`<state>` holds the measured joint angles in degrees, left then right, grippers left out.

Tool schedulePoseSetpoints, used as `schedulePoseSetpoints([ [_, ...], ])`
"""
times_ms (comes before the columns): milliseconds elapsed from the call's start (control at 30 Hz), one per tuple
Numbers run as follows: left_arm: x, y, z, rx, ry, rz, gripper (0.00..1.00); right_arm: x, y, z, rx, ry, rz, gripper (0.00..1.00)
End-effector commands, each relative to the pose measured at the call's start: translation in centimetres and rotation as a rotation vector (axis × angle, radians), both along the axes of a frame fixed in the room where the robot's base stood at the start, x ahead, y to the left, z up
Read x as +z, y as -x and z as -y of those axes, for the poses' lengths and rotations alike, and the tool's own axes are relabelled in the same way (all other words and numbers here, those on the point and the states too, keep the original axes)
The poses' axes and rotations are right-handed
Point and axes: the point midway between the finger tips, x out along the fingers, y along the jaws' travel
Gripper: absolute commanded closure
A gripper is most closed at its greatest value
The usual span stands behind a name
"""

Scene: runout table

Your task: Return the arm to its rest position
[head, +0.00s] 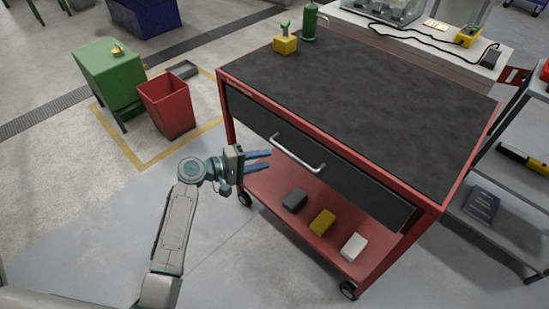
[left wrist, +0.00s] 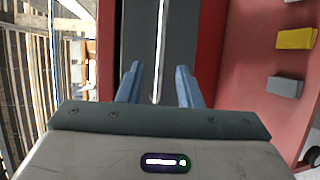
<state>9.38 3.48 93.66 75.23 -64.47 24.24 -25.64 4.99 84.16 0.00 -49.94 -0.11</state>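My left arm comes in from the lower left in the head view. Its gripper (head: 258,161) is in front of the red cart's left part, near the drawer handle (head: 298,153) but apart from it. The two blue fingers are spread with nothing between them. In the left wrist view the open fingers (left wrist: 159,85) point at the dark drawer front, and the handle (left wrist: 159,50) shows as a thin bar beyond them. The drawer (head: 330,165) looks shut or nearly shut; I cannot tell exactly. My right gripper is not in view.
The red cart (head: 226,112) has a dark, mostly bare top. A green bottle (head: 309,22) and a yellow item (head: 285,44) stand at its far corner. Grey, yellow (head: 322,222) and white blocks lie on its lower shelf. A red bin (head: 167,105) stands left; floor between is clear.

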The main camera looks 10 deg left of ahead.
Motion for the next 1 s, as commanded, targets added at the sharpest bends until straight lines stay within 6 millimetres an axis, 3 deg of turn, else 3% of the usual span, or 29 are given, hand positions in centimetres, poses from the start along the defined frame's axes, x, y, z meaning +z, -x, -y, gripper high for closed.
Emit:
schedulePoseSetpoints([
  [567,0.1,0.4,-0.6,0.000,-0.001,0.000,0.68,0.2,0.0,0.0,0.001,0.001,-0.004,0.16],
  [667,-0.7,0.4,-0.7,0.009,-0.014,-0.009,0.68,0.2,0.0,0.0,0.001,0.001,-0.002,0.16],
  [767,-3.9,0.7,-1.4,0.043,-0.073,-0.040,0.68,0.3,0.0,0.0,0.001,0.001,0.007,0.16],
  [867,-9.7,1.8,-2.8,0.096,-0.193,-0.091,0.68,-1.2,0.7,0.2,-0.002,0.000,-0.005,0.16],
  [1000,-19.4,5.4,-5.8,0.150,-0.421,-0.165,0.68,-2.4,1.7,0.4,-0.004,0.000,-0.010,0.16],
])
